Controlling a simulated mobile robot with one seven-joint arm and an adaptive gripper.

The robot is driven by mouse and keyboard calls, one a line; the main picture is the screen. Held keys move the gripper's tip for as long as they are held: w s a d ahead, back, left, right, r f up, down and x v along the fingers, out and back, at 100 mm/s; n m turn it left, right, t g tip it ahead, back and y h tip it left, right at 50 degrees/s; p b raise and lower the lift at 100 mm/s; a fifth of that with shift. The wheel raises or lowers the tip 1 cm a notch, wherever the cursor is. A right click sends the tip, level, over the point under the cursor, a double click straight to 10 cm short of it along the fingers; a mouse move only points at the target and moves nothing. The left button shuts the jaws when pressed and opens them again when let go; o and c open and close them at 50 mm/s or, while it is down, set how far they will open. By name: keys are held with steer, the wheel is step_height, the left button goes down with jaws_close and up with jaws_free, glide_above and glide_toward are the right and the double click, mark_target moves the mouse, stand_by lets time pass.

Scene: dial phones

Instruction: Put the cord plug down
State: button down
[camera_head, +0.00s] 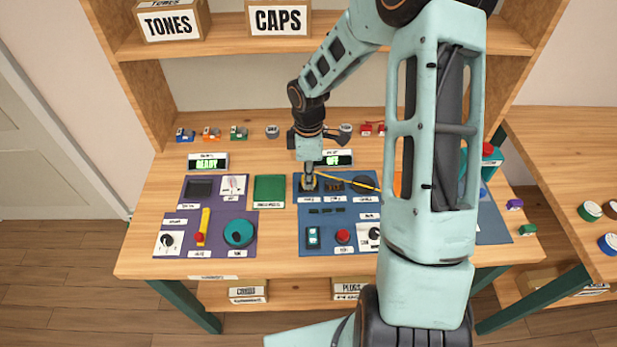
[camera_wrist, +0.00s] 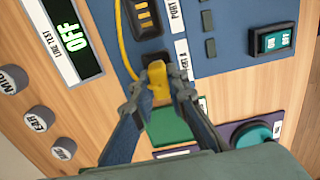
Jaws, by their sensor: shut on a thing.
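My gripper (camera_wrist: 157,92) is shut on the yellow cord plug (camera_wrist: 157,78), its fingers on both sides of it. In the head view my gripper (camera_head: 308,184) is low over the upper left of the blue middle panel (camera_head: 290,240). The plug's tip is at a dark port (camera_wrist: 154,58) beside a label ending in "T A". I cannot tell whether it is seated, touching or just above. The yellow cord (camera_head: 350,180) runs right from the gripper; it also curves past the ports in the wrist view (camera_wrist: 122,45). A neighbouring port (camera_wrist: 143,16) shows yellow slots.
A purple panel (camera_head: 240,190) with a teal dial (camera_head: 239,232) lies to the left, with a green pad (camera_head: 269,189) between the panels. Small displays reading READY (camera_head: 207,162) and OFF (camera_head: 336,158) stand behind. My arm hides much of the table's right side.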

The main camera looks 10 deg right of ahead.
steer(key=shift+f, duration=0.35)
steer(key=shift+f, duration=0.25)
steer(key=c, duration=1.9)
jaws_free()
step_height(320, 180, up, 12)
steer(key=shift+r, duration=0.25)
steer(key=shift+d, duration=0.1)
